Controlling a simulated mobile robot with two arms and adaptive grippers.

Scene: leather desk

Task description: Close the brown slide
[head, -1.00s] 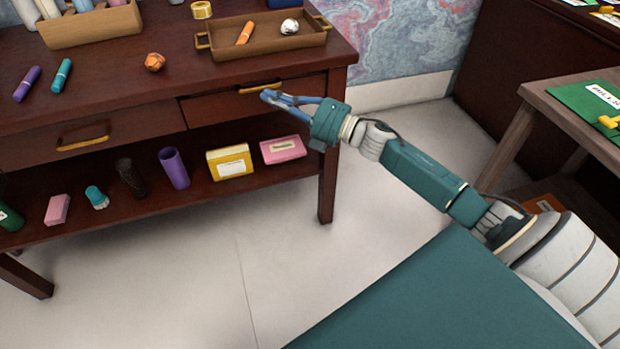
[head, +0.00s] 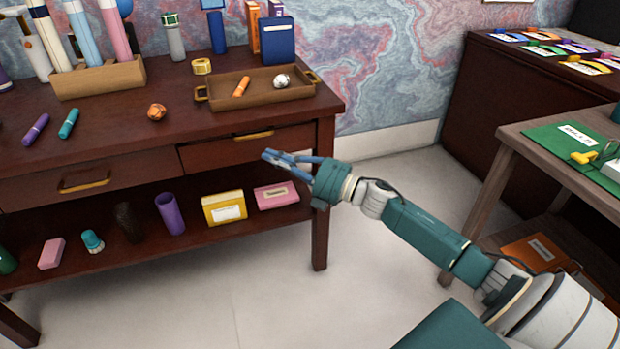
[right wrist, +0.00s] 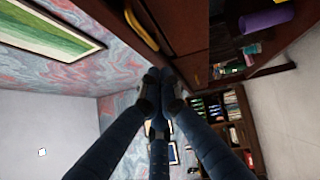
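The desk has two brown drawers under its top, each with a brass handle. The right drawer (head: 215,153) has its handle (head: 253,135) near my right gripper (head: 266,155). The left drawer (head: 120,175) has its handle (head: 84,182) at the front. My left gripper is not in view.
A tray (head: 215,103) with an orange marker and a ball stands on the desktop (head: 110,130). Boxes and cups, including a purple cup (head: 170,213), stand on the lower shelf. A grey-brown table (head: 510,130) is at the right. The floor between is clear.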

